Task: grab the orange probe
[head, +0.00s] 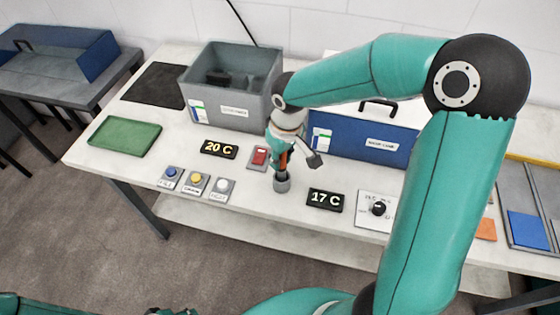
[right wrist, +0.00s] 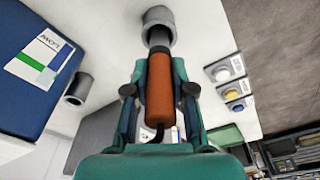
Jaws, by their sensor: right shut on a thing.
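The orange probe (right wrist: 159,92) stands between the fingers of my right gripper (right wrist: 157,76) in the right wrist view, with a dark cable at its near end. Its grey tip points into a grey cylindrical holder (right wrist: 158,22); I cannot tell how deep it sits. In the head view the probe (head: 283,161) is partly hidden by my right gripper (head: 291,159), which is shut on it above the holder (head: 282,184). Only a small part of my left arm shows at the bottom left edge, and its jaws cannot be made out.
A grey open bin (head: 232,105) and a blue case (head: 364,140) stand behind the gripper. Displays reading 20 C (head: 219,149) and 17 C (head: 325,200) flank the holder. Several buttons line the front edge.

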